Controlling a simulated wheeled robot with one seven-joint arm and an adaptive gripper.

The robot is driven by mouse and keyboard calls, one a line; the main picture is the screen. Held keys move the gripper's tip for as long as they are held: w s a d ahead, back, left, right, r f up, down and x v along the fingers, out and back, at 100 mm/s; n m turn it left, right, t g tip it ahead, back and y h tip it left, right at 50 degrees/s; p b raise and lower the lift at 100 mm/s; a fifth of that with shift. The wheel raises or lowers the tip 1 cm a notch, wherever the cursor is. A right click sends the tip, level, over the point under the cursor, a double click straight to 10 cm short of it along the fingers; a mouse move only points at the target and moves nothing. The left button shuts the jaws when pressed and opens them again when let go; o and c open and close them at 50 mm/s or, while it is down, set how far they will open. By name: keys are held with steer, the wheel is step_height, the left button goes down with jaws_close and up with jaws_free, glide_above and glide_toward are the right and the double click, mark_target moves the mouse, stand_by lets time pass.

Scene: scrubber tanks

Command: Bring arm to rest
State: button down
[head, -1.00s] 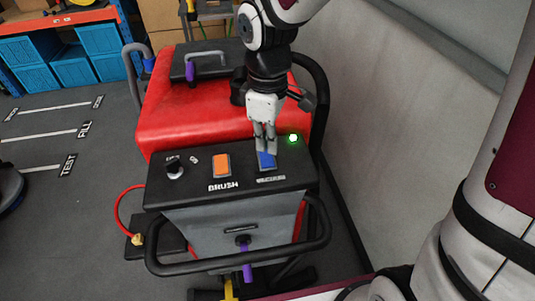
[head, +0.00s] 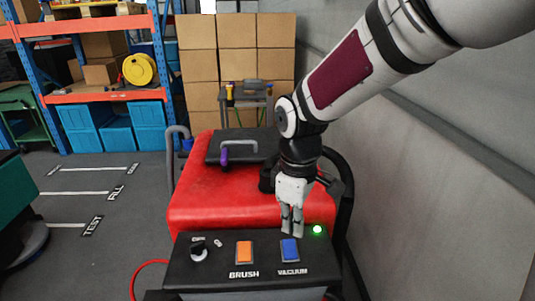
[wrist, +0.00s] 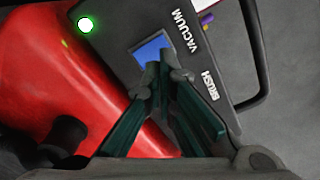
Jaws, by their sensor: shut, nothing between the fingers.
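My gripper (head: 291,232) is shut and empty, pointing down just behind the blue vacuum switch (head: 289,251) on the black control panel (head: 217,273) of the red scrubber (head: 205,199). In the wrist view my gripper (wrist: 162,66) has its fingertips together and overlaps the near edge of the blue switch (wrist: 152,48). I cannot tell whether they touch it. A green light (head: 317,229) glows beside the switch. My arm reaches in from the upper right, bent at the wrist above the panel.
An orange brush switch (head: 244,252) and a knob (head: 198,252) sit left on the panel. A grey wall (head: 440,190) stands close on the right. A black lid with a grey handle (head: 241,147) is behind. Open floor (head: 75,200) lies left.

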steer(key=s+d+r+m+t+b, duration=0.1)
steer(key=s+d+r+m+t, duration=0.4)
steer(key=s+d+r+m, duration=0.6)
steer(key=s+r+m, duration=0.1)
steer(key=s, duration=0.2)
steer(key=shift+s+r+t, duration=0.3)
steer(key=shift+r, duration=0.1)
